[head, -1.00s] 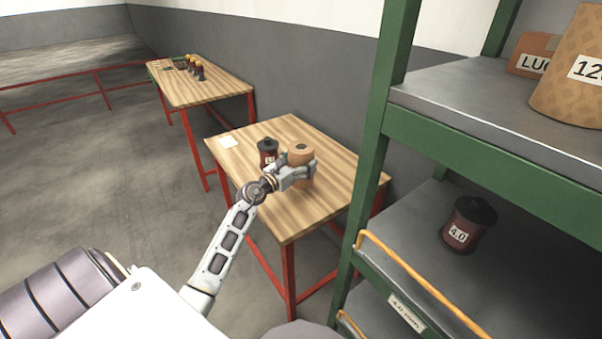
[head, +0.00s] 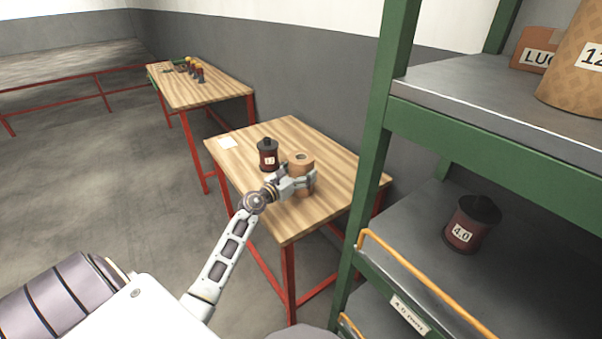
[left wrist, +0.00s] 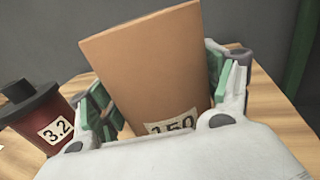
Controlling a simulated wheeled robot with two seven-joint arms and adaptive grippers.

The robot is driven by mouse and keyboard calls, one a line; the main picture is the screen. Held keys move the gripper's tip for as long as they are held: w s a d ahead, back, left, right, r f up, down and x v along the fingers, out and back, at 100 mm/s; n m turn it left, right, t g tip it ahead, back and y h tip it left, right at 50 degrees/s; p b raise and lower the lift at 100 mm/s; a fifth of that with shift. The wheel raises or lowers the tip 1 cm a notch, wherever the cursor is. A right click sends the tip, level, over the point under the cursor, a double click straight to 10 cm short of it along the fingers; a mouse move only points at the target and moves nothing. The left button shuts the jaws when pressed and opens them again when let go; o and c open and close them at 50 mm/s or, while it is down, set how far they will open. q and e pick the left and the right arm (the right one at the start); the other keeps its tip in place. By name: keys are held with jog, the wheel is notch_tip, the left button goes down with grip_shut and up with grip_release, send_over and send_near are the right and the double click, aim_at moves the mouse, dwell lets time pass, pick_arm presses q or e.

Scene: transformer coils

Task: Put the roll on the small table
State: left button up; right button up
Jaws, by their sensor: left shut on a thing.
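The roll (head: 302,161) is a tan cylinder with a hole in its top, upright at the middle of the small table (head: 340,170). My left gripper (head: 300,183) is shut on it from the near side. In the left wrist view the roll (left wrist: 150,65) fills the space between the green-padded fingers (left wrist: 155,100), with a partly hidden label reading about 150. My right gripper is not in view.
A dark red spool with a black top (head: 268,156), labelled 3.2 in the wrist view (left wrist: 42,118), stands just left of the roll. White paper (head: 228,143) lies at the table's left corner. A green shelf (head: 440,125) stands close on the right, holding a 4.0 spool (head: 471,226).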

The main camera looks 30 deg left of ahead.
pick_arm(q)
jog(key=o, duration=1.5)
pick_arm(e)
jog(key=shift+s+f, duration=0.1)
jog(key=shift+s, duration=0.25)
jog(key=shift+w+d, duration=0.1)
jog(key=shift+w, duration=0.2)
